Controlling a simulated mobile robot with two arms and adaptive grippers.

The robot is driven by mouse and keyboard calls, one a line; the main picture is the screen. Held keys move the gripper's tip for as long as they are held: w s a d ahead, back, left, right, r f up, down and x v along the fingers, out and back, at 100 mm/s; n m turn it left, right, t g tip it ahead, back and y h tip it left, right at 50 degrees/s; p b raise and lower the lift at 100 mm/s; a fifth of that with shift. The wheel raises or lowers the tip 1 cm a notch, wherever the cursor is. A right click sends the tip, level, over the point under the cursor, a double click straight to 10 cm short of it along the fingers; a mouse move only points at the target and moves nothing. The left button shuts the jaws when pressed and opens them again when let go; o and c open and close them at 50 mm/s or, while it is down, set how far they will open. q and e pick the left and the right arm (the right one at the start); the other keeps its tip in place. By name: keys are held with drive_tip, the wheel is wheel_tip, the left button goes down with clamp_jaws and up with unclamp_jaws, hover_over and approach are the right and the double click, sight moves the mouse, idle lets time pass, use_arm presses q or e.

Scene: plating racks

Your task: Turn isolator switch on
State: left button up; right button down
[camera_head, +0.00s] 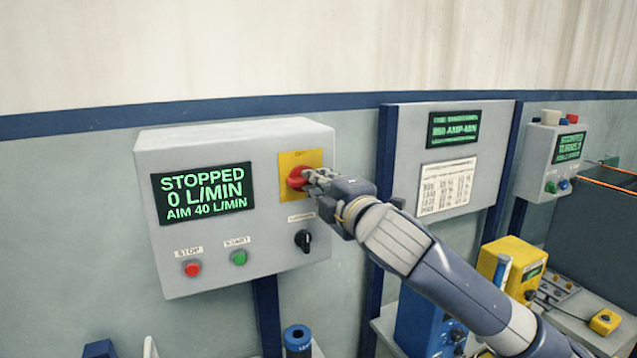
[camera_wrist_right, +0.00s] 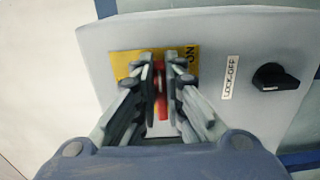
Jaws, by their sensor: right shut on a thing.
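The isolator switch is a red rotary handle (camera_head: 298,178) on a yellow plate (camera_head: 288,160), at the upper right of a grey control box (camera_head: 220,130). My right gripper (camera_head: 312,178) reaches it from the right and is shut on the red handle. In the right wrist view the red handle (camera_wrist_right: 161,100) stands between the two fingers (camera_wrist_right: 161,75), which hide part of it. The word "ON" shows on the yellow plate (camera_wrist_right: 125,62) to the right of the fingers. My left gripper is not in view.
The box display (camera_head: 203,193) reads "STOPPED 0 L/MIN AIM 40 L/MIN". Below are a red stop button (camera_head: 192,268), a green start button (camera_head: 238,257) and a black knob (camera_head: 303,240). A second panel (camera_head: 450,150) stands to the right, with a yellow box (camera_head: 510,262) below.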

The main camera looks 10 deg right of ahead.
drive_tip(key=c, duration=1.7)
unclamp_jaws()
drive_tip(key=shift+s, duration=0.1)
drive_tip(key=s, duration=0.4)
drive_tip(key=s+d, duration=0.1)
drive_tip(key=s, duration=0.2)
drive_tip(key=s+d, duration=0.1)
drive_tip(key=s, duration=0.3)
drive_tip(key=shift+s+d, duration=0.25)
drive_tip(key=shift+s, duration=0.05)
drive_tip(key=shift+f, duration=0.1)
